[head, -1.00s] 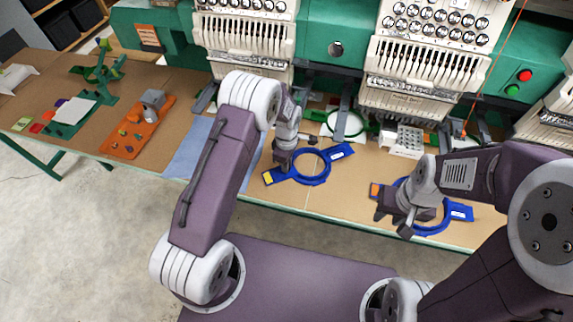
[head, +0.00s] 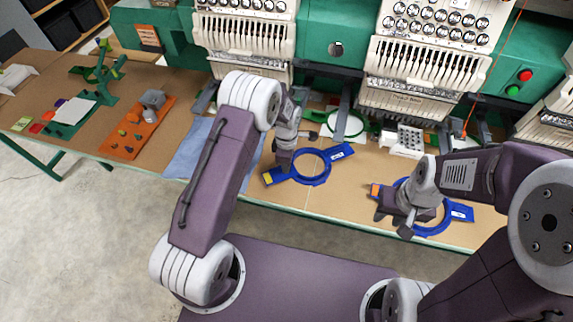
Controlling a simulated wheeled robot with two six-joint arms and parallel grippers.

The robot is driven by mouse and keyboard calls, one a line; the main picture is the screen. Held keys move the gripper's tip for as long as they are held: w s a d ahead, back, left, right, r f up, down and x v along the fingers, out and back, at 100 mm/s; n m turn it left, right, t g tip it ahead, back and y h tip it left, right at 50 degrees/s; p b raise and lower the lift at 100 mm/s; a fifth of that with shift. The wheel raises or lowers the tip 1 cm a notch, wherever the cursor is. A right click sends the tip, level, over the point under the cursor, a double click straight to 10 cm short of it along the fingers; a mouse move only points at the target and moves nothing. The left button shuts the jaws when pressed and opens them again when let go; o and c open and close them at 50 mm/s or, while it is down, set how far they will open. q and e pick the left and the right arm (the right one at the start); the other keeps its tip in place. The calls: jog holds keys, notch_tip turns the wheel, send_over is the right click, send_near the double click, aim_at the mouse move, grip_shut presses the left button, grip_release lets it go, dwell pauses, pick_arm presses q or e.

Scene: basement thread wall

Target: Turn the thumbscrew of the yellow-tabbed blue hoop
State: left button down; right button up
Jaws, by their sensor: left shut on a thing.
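The yellow-tabbed blue hoop (head: 314,181) lies on the brown table, its yellow tab at the left and a blue arm with a white label at the upper right. The thumbscrew is hidden behind the gripper. A second blue hoop (head: 436,229) with an orange tab lies to the right. My right gripper (head: 392,222) is over the left part of its ring, fingers apart; I see nothing between them.
A blue cloth (head: 190,155) lies left of the yellow-tabbed hoop. Embroidery machine heads (head: 245,38) stand close behind.

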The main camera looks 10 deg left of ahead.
dwell(0.9)
pick_arm(q)
jog(key=c, duration=1.5)
grip_release()
notch_tip(320, 180, up, 9)
jog(key=shift+r+b, duration=0.1)
jog(key=shift+b, duration=0.55)
